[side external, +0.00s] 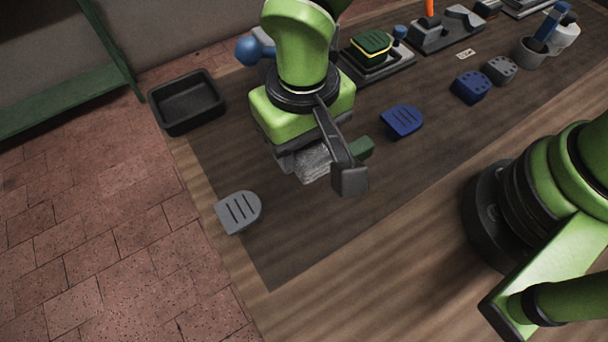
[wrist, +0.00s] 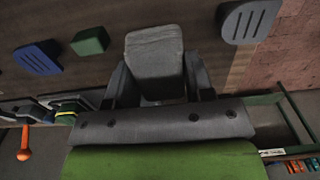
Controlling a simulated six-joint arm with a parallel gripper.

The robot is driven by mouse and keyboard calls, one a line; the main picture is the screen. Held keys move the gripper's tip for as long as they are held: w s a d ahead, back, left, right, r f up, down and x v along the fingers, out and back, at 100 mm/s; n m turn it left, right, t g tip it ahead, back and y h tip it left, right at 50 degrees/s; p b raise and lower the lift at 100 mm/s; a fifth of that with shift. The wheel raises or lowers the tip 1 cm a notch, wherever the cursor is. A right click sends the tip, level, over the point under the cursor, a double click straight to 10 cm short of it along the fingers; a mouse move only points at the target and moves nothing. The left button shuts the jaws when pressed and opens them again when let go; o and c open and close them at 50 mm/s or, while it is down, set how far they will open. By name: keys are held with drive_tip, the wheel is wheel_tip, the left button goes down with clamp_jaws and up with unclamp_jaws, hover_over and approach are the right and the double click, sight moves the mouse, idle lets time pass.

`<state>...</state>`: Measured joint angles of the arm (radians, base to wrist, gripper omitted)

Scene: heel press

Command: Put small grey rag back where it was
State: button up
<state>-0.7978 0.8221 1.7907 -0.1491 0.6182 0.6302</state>
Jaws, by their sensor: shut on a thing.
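The small grey rag (side external: 313,163) is a light grey folded pad. It also shows in the wrist view (wrist: 155,50), between the two fingers. My gripper (side external: 322,170) is shut on it, with a dark finger on each side; the fingers also show in the wrist view (wrist: 157,72). The near finger and the wrist hide part of the rag in the side view. The gripper is low over the dark mat, and I cannot tell whether the rag touches it.
A green block (side external: 364,147) lies close beside the gripper. A blue slotted heel piece (side external: 402,121) is beyond it, and a grey slotted one (side external: 238,212) lies near the table edge. A black tray (side external: 187,104) stands at the far-left corner. A press with a green-and-yellow stack (side external: 371,46) is behind.

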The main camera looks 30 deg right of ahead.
wheel_tip(320, 180, down, 8)
drive_tip(key=shift+r, duration=0.25)
drive_tip(key=shift+f, duration=0.15)
drive_tip(key=o, duration=0.9)
drive_tip(key=shift+c, duration=0.2)
